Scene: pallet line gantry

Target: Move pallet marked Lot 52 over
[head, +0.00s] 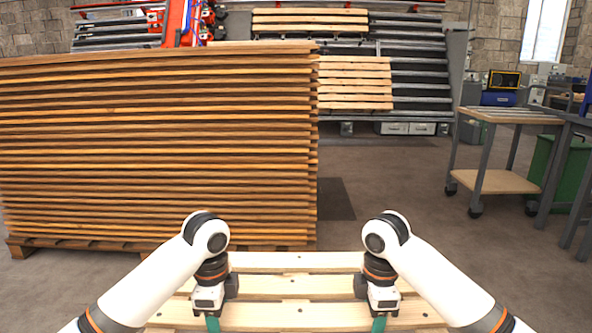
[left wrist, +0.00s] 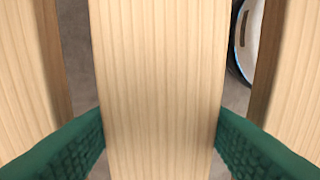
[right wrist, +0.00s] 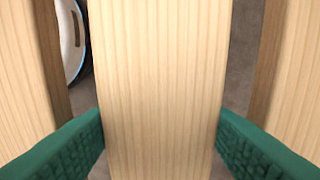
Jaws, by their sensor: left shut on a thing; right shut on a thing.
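A pale wooden pallet (head: 297,286) with spaced slats lies in front of me at the bottom of the head view. No Lot 52 marking is readable on it. My left gripper (head: 212,324) is shut on one slat of the pallet; in the left wrist view its green fingers stand on both sides of that slat (left wrist: 160,80). The fingertips are partly cut off in the head view.
A tall stack of brown boards (head: 160,145) on a low pallet stands close ahead on the left. Another slatted pallet (head: 354,82) leans on the rack behind. A wheeled cart (head: 505,181) and green bin (head: 566,170) stand at right. The floor (head: 400,200) between is clear.

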